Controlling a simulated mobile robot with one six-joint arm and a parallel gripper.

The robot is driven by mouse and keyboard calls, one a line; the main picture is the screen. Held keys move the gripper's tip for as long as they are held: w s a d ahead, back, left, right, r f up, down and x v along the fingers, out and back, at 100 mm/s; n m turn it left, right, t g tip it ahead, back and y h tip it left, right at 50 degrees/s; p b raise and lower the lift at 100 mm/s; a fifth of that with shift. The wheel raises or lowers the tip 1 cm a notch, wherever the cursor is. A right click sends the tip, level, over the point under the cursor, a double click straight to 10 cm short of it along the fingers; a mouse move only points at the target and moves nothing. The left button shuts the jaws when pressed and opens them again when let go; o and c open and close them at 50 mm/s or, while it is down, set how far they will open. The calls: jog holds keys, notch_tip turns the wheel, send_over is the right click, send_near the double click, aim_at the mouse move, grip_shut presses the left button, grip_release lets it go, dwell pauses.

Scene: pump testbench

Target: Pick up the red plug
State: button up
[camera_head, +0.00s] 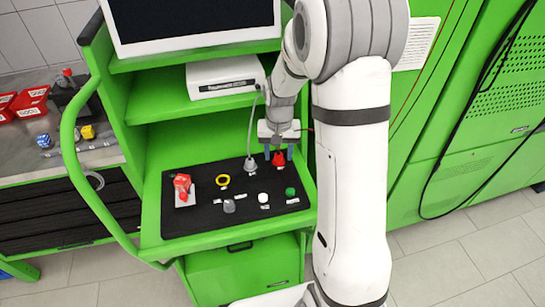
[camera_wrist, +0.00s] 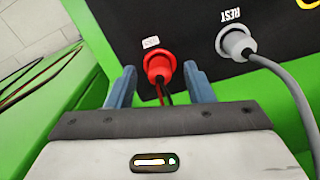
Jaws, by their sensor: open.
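The red plug (camera_head: 278,159) stands on the black mat (camera_head: 225,224) at the back right of the green cart's shelf. In the wrist view the red plug (camera_wrist: 160,66) has dark and red leads running from it toward my gripper. My gripper (camera_wrist: 160,80) is open, with one blue-grey finger on each side of the plug and its leads. In the head view my gripper (camera_head: 278,150) is just above and behind the plug. I cannot tell whether the fingers touch it.
A grey plug (camera_wrist: 236,43) with a thick grey cable stands right of the red plug in the wrist view. A yellow ring (camera_head: 222,180), a white cap (camera_head: 263,198), a green cap (camera_head: 290,191) and a red object (camera_head: 182,185) share the mat. A white device (camera_head: 225,77) sits on the shelf above.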

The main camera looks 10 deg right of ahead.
aim_at(279, 154)
jog(key=shift+f, duration=0.2)
jog(key=c, duration=0.9)
jog(key=shift+r, duration=0.1)
notch_tip(279, 154, up, 10)
jog(key=shift+f+b, duration=0.1)
jog(key=shift+b, duration=0.85)
